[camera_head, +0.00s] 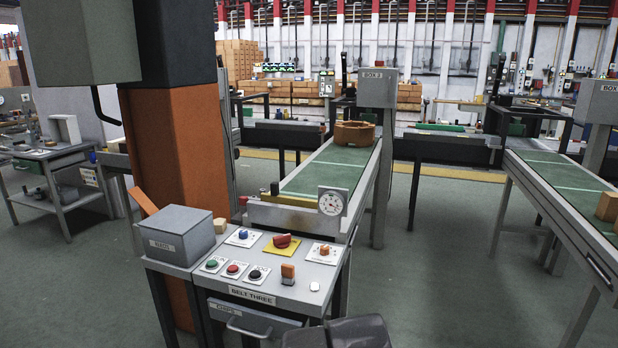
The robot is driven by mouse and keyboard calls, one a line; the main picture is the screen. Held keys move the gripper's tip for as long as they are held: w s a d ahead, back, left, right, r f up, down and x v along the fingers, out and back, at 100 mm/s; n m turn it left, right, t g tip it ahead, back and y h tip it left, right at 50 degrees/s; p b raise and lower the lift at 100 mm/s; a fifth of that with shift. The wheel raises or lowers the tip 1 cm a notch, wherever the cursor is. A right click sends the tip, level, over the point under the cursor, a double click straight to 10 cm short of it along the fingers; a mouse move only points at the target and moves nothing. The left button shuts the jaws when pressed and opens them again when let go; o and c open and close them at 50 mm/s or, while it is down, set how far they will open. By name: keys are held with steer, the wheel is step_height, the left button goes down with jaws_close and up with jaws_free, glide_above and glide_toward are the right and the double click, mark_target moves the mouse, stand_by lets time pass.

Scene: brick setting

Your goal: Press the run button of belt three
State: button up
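A grey control desk labelled BELT THREE (253,295) stands in the near middle. On its top, at the left front, are a green button (211,264), a red button (233,268) and a black button (256,274), each on a white plate. Behind them are a blue knob (242,235), a larger red control on a yellow plate (282,241) and an orange knob (325,249). An orange-brown lever (287,272) stands at the right front. The plate markings are too small to read surely. My gripper is not clearly in view.
A lidded grey box (178,235) stands left of the buttons, beside an orange column (180,170). A green belt (328,166) with a brown part runs behind the desk. Another belt (570,185) is at right. A dark grey shape (358,333) at the bottom is unclear.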

steer(key=shift+c, duration=0.2)
jaws_close()
stand_by(1.5)
